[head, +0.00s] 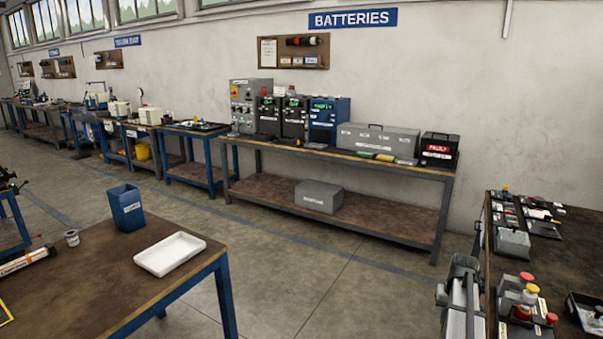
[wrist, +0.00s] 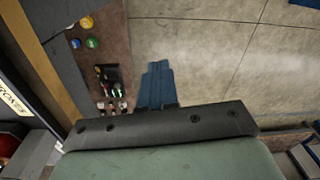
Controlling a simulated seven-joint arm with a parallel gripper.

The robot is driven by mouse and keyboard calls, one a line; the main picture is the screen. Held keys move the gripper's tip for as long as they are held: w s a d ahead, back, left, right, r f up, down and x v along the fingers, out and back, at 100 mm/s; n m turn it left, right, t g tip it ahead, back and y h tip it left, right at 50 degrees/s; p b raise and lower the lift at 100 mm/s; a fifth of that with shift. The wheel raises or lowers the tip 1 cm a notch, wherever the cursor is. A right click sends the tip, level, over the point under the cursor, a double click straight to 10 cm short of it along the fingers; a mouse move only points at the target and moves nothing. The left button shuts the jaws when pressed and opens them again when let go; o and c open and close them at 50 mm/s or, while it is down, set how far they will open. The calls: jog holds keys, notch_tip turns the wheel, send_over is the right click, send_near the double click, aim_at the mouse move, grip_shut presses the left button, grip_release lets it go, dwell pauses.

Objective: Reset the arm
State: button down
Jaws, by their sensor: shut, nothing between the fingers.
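My gripper (wrist: 156,68) shows in the wrist view as two blue-grey fingers side by side, pressed together with nothing between them. It points out over the bare concrete floor, beside the edge of a brown-topped table (wrist: 115,35), and touches nothing that I can see. In the head view I cannot make out the gripper's fingers.
A wooden table (head: 75,265) at front left holds a white tray (head: 170,253), a blue bin (head: 126,207) and a small can (head: 72,238). The battery bench (head: 290,147) stands along the wall. A cluttered dark table (head: 560,270) is at right. Open floor (head: 340,290) lies between.

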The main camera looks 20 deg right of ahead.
jog(key=s+a+f+n+g+y, duration=0.1)
jog(key=s+a+f+n+g, duration=0.15)
jog(key=a+f, duration=1.05)
jog(key=s+a+f+n+g, duration=0.1)
jog(key=s+a+f, duration=0.3)
jog(key=a+f, duration=0.9)
jog(key=s+a+f+n+g, duration=0.1)
jog(key=s+a+f, duration=0.2)
jog(key=s+a, duration=0.3)
jog(key=s+a+f+n+g, duration=0.1)
jog(key=s+a+f, duration=0.2)
jog(key=s+a, duration=0.4)
jog(key=s+a+f+n+g+h, duration=0.1)
jog(key=s+a+f, duration=0.3)
jog(key=s, duration=0.8)
jog(key=a+g, duration=0.1)
jog(key=a, duration=0.1)
jog(key=shift+s+a, duration=0.35)
jog(key=shift+a, duration=0.05)
